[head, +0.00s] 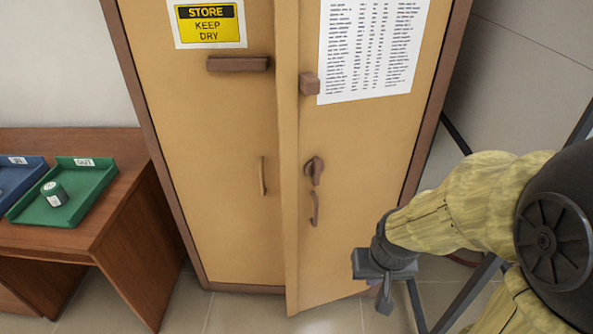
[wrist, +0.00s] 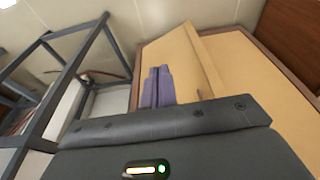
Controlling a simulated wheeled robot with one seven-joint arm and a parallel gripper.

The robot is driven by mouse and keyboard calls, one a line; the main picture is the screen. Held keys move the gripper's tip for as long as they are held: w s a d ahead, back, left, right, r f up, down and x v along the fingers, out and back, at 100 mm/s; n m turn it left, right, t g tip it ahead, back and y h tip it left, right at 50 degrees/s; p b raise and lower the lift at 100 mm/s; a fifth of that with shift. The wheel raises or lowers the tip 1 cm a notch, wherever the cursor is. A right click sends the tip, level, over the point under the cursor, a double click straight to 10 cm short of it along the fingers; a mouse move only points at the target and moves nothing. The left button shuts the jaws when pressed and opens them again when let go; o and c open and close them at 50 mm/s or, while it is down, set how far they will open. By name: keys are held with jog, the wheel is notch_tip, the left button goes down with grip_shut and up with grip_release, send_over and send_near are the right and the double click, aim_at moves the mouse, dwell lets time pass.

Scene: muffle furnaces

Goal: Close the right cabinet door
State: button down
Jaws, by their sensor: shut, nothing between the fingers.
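The right cabinet door (head: 362,210) is tan, with a printed list, a brown block, a lock plate and a handle (head: 314,208). It stands slightly ajar: its left edge juts out in front of the left door (head: 220,150). In the wrist view the right door (wrist: 185,62) shows tilted, with its free edge standing out from the cabinet. My gripper (head: 382,297) is low, by the door's bottom right corner. Its purple fingers (wrist: 158,74) are together and empty, pointing at the door. I cannot tell whether they touch it.
A dark metal frame (wrist: 62,85) stands beside the cabinet. Tiled floor in front of the cabinet is clear.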

dwell(0.3)
jog(key=shift+w, duration=0.1)
jog(key=w+f+n+t+h+p, duration=0.2)
jog(key=w+f+n+t+p, duration=0.15)
jog(key=w+n, duration=0.4)
jog(key=w+f+n+t+h+p, duration=0.2)
jog(key=w+f+n+t+p, duration=0.25)
jog(key=n, duration=0.45)
jog(key=w+a+r+n+t+y+p, duration=0.2)
jog(key=a+r+n+y, duration=0.8)
jog(key=n, duration=1.3)
jog(key=a+t+p, duration=0.1)
jog(key=t+p, duration=0.1)
jog(key=t, duration=0.2)
jog(key=shift+a+r+n, duration=0.25)
jog(key=shift+r+n, duration=0.05)
jog(key=shift+n, duration=0.05)
